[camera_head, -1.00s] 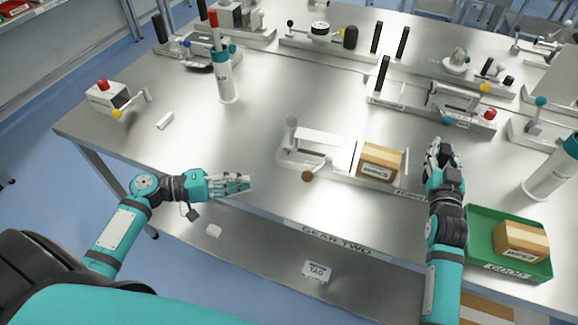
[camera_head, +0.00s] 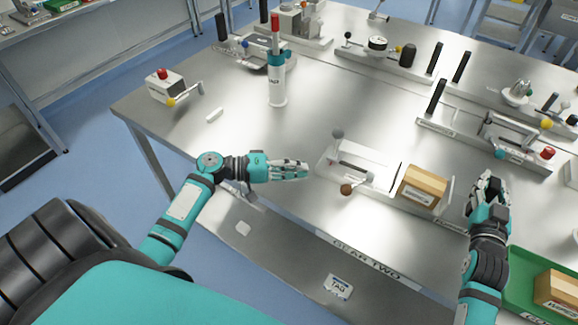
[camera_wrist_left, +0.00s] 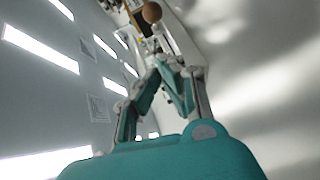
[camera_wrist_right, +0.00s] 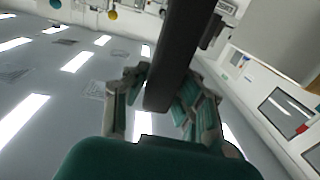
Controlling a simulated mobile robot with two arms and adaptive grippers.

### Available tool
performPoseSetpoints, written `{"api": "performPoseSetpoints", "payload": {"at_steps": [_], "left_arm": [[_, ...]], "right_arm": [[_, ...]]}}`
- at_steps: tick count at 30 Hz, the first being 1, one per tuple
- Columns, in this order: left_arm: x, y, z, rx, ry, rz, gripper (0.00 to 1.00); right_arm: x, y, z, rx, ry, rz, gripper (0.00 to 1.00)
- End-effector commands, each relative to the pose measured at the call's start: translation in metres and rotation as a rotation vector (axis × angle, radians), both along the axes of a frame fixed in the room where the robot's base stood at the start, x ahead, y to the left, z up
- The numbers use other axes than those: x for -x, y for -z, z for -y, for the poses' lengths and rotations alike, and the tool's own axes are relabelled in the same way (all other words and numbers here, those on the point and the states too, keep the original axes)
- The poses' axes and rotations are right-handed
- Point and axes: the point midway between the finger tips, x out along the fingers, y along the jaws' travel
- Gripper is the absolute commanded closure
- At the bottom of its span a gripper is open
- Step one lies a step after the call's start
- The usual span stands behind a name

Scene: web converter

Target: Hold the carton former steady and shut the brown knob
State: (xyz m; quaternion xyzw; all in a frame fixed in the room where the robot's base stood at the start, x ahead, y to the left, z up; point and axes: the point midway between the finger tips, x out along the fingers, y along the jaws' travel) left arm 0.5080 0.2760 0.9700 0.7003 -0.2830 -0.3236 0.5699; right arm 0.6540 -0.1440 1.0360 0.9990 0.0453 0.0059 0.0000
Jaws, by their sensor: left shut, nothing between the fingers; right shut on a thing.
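The carton former (camera_head: 355,165) is a pale metal fixture on the table, with a grey ball knob on its back left. Its brown knob (camera_head: 346,190) sits at its front edge and also shows at the top of the left wrist view (camera_wrist_left: 152,12). A brown carton (camera_head: 423,186) stands at its right part. My left gripper (camera_head: 303,170) is shut and empty, a short gap left of the brown knob. My right gripper (camera_head: 487,187) is at the former's right end, shut on a dark bar (camera_wrist_right: 180,45). Where the bar joins the former is hidden.
A green tray (camera_head: 520,268) with another carton lies at the right. A white and teal bottle-like cylinder (camera_head: 277,88) and a box with a red button (camera_head: 165,87) stand behind left. More fixtures line the back. The table between the left gripper and the cylinder is mostly clear.

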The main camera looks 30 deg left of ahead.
Motion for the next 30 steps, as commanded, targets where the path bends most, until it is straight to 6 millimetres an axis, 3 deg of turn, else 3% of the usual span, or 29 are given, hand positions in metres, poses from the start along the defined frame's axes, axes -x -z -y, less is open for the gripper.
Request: {"api": "performPoseSetpoints", "payload": {"at_steps": [1,7,13,30], "left_arm": [[-0.008,0.001,0.01,0.002,0.001,0.002,1.0],[-0.034,0.007,0.041,0.002,0.001,0.001,1.0],[-0.028,0.014,0.068,0.001,0.0,-0.001,1.0],[-0.027,0.015,0.077,0.0,-0.003,-0.001,1.0]], "right_arm": [[0.002,0.013,-0.001,0.004,-0.001,-0.028,1.0],[0.002,0.012,-0.001,0.004,-0.001,-0.028,1.0],[0.002,0.012,-0.001,0.003,-0.001,-0.027,1.0],[0.002,0.013,-0.001,0.003,-0.001,-0.027,1.0]]}}
